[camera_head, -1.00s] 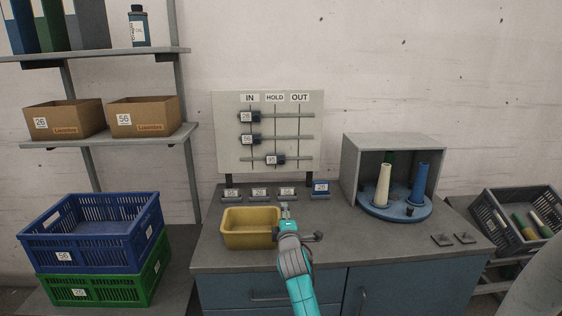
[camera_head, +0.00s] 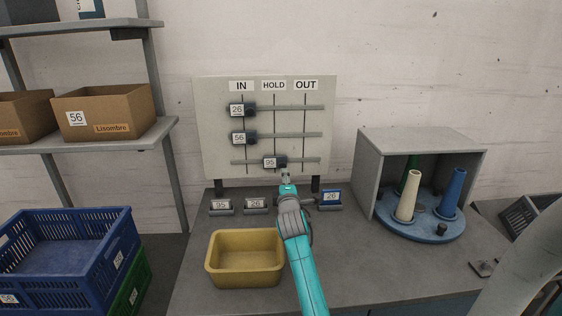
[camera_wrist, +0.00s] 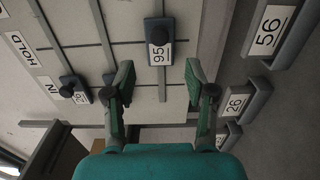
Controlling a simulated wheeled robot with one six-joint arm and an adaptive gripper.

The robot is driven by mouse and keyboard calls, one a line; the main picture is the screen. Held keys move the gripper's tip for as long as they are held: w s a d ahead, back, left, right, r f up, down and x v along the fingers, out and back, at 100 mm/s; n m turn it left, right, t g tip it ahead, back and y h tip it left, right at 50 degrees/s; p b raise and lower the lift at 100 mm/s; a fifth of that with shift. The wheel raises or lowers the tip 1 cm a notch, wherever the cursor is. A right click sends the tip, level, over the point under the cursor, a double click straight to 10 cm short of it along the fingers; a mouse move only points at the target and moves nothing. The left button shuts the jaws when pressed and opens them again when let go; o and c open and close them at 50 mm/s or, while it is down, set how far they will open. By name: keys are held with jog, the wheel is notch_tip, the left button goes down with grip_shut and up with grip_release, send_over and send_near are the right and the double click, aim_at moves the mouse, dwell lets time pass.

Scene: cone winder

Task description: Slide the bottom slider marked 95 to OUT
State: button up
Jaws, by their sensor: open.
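The bottom slider marked 95 (camera_head: 275,162) is a dark block with a white label, on the lowest rail of the grey board (camera_head: 214,125), at the HOLD line. The OUT label (camera_head: 306,85) is at the board's top right. My gripper (camera_head: 286,176) is just below and slightly right of this slider in the head view. In the wrist view my gripper (camera_wrist: 158,72) is open and empty, with its fingers spread to either side of the line to the 95 slider (camera_wrist: 158,40). I see no contact with the slider.
Sliders 26 (camera_head: 242,109) and 56 (camera_head: 243,138) sit at IN on the upper rails. A yellow bin (camera_head: 245,279) and a grey box with cones (camera_head: 366,175) stand on the bench.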

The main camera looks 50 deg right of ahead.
aim_at(283, 167)
jog(key=x, duration=1.1)
jog(key=shift+s, duration=0.1)
grip_shut()
